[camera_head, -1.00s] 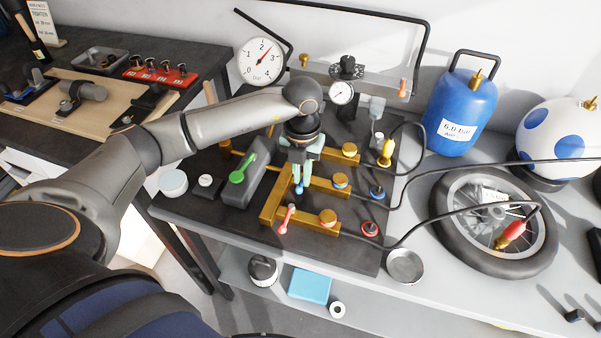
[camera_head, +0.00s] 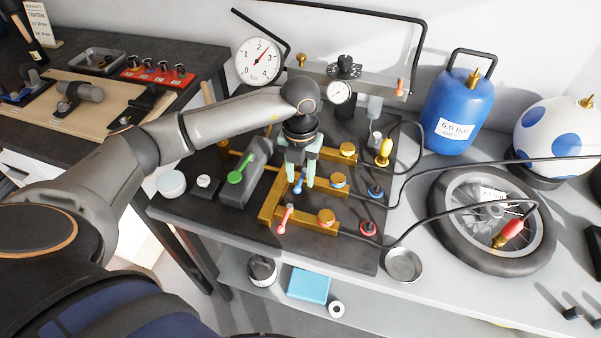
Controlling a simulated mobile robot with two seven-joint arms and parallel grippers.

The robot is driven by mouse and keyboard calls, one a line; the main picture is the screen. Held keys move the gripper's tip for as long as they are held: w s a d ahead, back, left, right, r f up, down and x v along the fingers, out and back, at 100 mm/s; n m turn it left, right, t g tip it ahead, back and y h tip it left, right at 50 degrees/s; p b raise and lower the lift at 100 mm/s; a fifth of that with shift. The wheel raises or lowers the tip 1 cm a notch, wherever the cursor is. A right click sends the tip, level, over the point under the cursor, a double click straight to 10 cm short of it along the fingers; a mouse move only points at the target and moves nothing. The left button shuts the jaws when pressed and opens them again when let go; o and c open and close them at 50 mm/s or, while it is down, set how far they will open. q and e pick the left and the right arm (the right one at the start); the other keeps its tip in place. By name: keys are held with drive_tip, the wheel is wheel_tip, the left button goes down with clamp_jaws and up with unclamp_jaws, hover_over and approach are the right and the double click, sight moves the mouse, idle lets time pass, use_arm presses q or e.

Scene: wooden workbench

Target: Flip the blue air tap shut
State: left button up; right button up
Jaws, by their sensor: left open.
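The blue air tap (camera_head: 298,188) is a small blue lever on the middle branch of the brass manifold (camera_head: 268,207). My left gripper (camera_head: 300,181) points down over this middle branch, right at the blue lever. Its pale green fingers are open, one on each side of the lever as seen from above. I cannot tell whether they touch it, and they partly hide the tap's base. My right gripper is not in view.
A pressure dial (camera_head: 258,61) and a small gauge (camera_head: 338,93) stand behind. A blue tank (camera_head: 455,115), a wheel (camera_head: 447,245) and black hoses fill the right side. A metal dish (camera_head: 403,265) sits at the front edge.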

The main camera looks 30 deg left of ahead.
sight(301, 181)
use_arm(q)
wheel_tip(301, 181, up, 12)
drive_tip(key=b, duration=0.1)
drive_tip(key=shift+r, duration=0.25)
idle(0.5)
